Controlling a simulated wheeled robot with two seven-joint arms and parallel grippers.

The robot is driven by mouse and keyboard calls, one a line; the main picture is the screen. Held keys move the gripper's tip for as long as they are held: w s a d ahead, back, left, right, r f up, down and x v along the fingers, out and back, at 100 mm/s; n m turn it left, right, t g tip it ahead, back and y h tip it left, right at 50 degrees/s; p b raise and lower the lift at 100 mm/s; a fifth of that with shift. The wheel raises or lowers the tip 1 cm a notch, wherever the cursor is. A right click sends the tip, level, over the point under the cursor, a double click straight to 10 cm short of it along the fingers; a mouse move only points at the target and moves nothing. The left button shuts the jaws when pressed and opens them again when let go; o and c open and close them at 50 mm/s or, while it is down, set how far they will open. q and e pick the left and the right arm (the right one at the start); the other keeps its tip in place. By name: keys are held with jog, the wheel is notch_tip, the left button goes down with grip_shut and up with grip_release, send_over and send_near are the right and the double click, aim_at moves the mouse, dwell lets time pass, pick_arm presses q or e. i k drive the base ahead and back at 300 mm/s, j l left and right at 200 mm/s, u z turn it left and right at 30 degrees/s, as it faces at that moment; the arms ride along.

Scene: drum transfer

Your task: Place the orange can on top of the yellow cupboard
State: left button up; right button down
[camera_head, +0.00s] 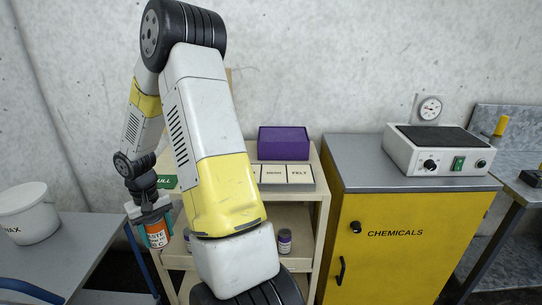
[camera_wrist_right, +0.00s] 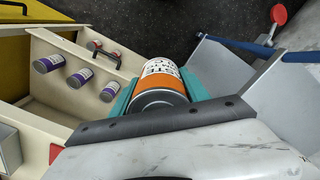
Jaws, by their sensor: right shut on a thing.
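The orange can (camera_head: 157,237), with a white label band, is in my right gripper (camera_head: 155,228), between its teal fingers. In the right wrist view the can (camera_wrist_right: 160,92) lies between both teal fingers. The can hangs in the air over the gap between the left table and the beige cart. The yellow cupboard (camera_head: 395,245), marked CHEMICALS, stands to the right of the cart, with a grey top (camera_head: 358,168). My left gripper is not in view.
A white bucket (camera_head: 27,213) stands on the left table (camera_head: 75,245).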

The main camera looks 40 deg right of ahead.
aim_at(367, 167)
jog(key=z, duration=1.9)
